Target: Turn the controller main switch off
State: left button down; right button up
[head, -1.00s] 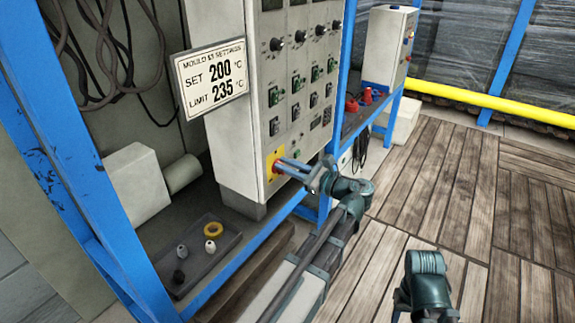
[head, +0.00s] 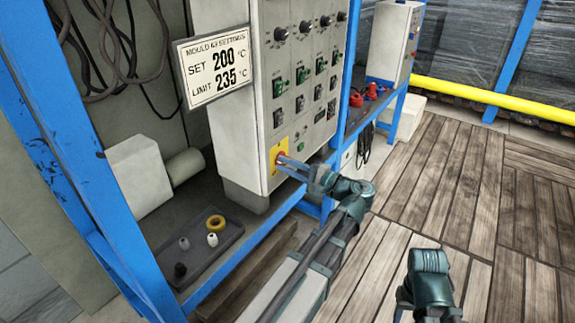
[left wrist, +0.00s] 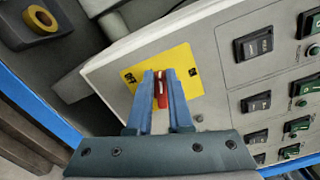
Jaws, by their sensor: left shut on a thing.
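The controller (head: 230,135) is a tall pale cabinet with rows of knobs and switches. Its main switch has a red handle (left wrist: 161,92) on a yellow plate (left wrist: 185,58), low on the front panel; the plate also shows in the head view (head: 273,156). The plate has an OFF label on its left side in the left wrist view and a small dark mark on the right. My left gripper (head: 283,160) is at the switch. In the left wrist view its blue fingers (left wrist: 160,76) are shut on the red handle, one on each side. My right gripper is out of view.
A settings sign (head: 214,70) hangs beside the cabinet. A grey tray (head: 226,238) with a yellow ring (head: 215,223) and small parts lies on the lower shelf. Blue posts (head: 85,170) frame the rack. A second box (head: 388,42) stands behind. Plank floor at right is clear.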

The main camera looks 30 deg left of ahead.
pick_arm(q)
jog(key=shift+s+f+n+b, duration=0.15)
jog(key=shift+f+n, duration=0.1)
jog(key=shift+n, duration=0.7)
jog(key=shift+w+f+n+b, duration=0.1)
jog(key=shift+f+n+b, duration=0.1)
jog(key=shift+n, duration=0.75)
jog(key=c, duration=0.8)
grip_release()
jog(key=shift+d, duration=0.1)
jog(key=d, duration=0.9)
jog(key=s+d, duration=0.1)
jog(key=d, duration=0.3)
jog(key=shift+s+d, duration=0.1)
jog(key=shift+d, duration=0.2)
